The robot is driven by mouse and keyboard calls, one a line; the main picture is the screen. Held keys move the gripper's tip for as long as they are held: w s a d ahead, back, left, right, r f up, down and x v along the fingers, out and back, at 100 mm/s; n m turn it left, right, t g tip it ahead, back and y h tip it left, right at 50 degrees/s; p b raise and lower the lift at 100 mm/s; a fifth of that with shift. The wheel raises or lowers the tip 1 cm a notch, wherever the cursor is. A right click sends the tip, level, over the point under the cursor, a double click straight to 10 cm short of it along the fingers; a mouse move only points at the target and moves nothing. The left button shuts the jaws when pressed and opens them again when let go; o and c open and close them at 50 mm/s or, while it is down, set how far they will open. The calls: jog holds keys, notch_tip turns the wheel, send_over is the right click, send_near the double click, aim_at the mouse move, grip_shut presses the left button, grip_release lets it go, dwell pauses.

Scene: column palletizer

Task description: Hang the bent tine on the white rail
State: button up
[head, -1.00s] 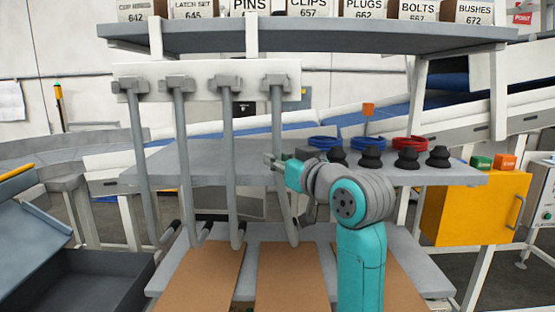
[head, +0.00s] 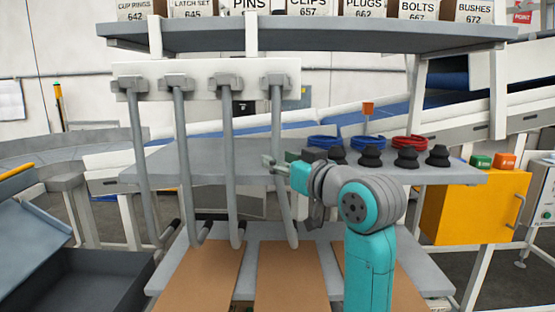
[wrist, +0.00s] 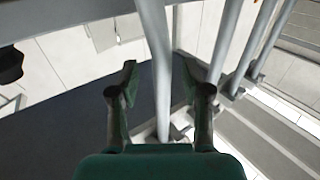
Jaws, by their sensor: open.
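The white rail (head: 205,72) runs across under the upper shelf in the head view, with several grey tines hanging from its clamps. The rightmost tine (head: 277,125) slants out of line with its neighbours and looks bent. Its top is at the rail's right clamp, and its foot is low by the cardboard. My gripper (head: 267,163) is beside this tine at mid-height. In the wrist view my gripper (wrist: 158,72) is open, and a tine with a slight kink (wrist: 156,35) passes between its fingers. I cannot tell how deep it sits between them.
The middle shelf (head: 220,160) holds blue and red rings (head: 408,142) and several black cups (head: 407,158), right of my gripper. The upper shelf (head: 310,37) is overhead. Neighbouring tines (head: 229,150) stand close on the left. A yellow cabinet (head: 470,207) is at the right.

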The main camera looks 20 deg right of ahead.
jog(key=v, duration=1)
jog(key=shift+s, duration=0.15)
jog(key=s+f+m+h, duration=0.3)
jog(key=f+m, duration=0.1)
jog(key=f, duration=2.3)
jog(key=s+a+f+m+g+h, duration=0.1)
jog(key=s+f+h, duration=0.1)
jog(key=s+f, duration=1.1)
jog(key=s+a+f+n, duration=0.1)
jog(key=s+f, duration=0.2)
jog(key=s, duration=1)
jog(key=s+a+f+g, duration=0.1)
jog(key=s+f, duration=0.2)
jog(key=s, duration=1.1)
jog(key=shift+f+n+g, duration=0.15)
jog(key=shift+n+g, duration=0.15)
jog(key=shift+n, duration=0.1)
